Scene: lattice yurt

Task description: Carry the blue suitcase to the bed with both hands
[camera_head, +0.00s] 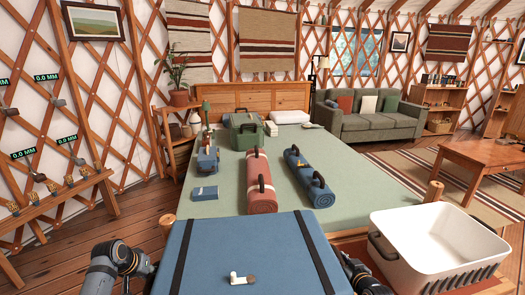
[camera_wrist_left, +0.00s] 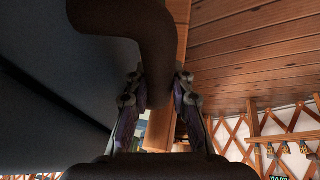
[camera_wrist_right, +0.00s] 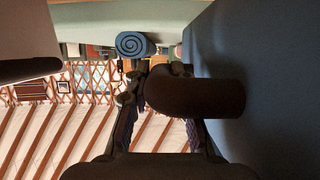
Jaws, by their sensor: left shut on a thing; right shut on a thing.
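The blue suitcase (camera_head: 245,245) lies flat at the bottom of the head view, with two dark straps across its lid. It is in front of the bed's near edge. The bed (camera_head: 375,190) has a grey-green cover. In the left wrist view, my left gripper (camera_wrist_left: 155,95) is shut on a dark curved handle (camera_wrist_left: 145,40) at the suitcase's side. In the right wrist view, my right gripper (camera_wrist_right: 158,95) is shut on the other dark handle (camera_wrist_right: 205,98). In the head view the suitcase hides the handles.
A red roll (camera_head: 261,185), a blue roll (camera_head: 308,178), a green case (camera_head: 247,135), a pillow (camera_head: 290,117) and small blue items are on the bed. A white bin (camera_head: 438,240) stands close at the right. Bed posts rise at the near corners. Wood floor is open at left.

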